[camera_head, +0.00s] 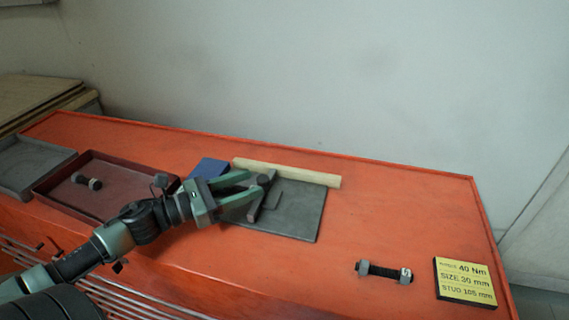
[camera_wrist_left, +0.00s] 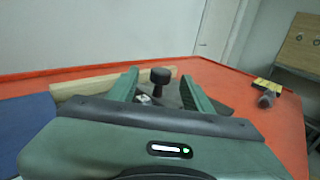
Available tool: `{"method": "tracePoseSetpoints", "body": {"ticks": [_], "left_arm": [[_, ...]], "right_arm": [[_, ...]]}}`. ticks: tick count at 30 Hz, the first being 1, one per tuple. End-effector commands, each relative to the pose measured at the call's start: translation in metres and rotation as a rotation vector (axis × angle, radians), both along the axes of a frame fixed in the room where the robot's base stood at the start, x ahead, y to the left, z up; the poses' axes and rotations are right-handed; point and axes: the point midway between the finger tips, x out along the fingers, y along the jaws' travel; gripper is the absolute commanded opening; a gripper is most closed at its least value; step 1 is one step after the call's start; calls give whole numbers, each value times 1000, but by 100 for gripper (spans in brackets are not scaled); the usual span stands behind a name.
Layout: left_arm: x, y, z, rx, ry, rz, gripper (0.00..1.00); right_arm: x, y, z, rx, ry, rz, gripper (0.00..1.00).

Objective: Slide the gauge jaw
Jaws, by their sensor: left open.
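The gauge is a dark grey piece with a round black knob (camera_head: 264,180) on its jaw, lying on a grey plate (camera_head: 306,222) on the orange bench. My left gripper (camera_head: 258,184) is open over the gauge, with its green fingers to either side of the knob. In the left wrist view the knob (camera_wrist_left: 160,77) stands between the two fingers (camera_wrist_left: 159,88), with a gap on each side. The gripper body hides most of the gauge there. My right gripper is not in view.
A pale wooden bar (camera_head: 290,172) lies behind the plate, beside a blue block (camera_head: 208,168). A red tray (camera_head: 110,205) holds a bolt (camera_head: 87,181). A stud with nuts (camera_head: 384,271) and a yellow card (camera_head: 465,282) lie at right. The bench between plate and stud is clear.

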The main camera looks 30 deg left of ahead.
Motion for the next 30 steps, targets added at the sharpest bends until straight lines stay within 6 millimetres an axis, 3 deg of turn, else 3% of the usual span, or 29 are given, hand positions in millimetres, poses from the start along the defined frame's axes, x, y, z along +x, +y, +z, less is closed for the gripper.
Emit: {"method": "tracePoseSetpoints", "body": {"ticks": [9,18,30], "left_arm": [[27,-16,3,0,-4,-1,50],[58,-35,2,-2,-3,1,50],[66,-41,0,0,0,0,50]], "right_arm": [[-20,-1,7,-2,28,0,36],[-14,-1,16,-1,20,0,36],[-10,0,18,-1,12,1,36]]}}
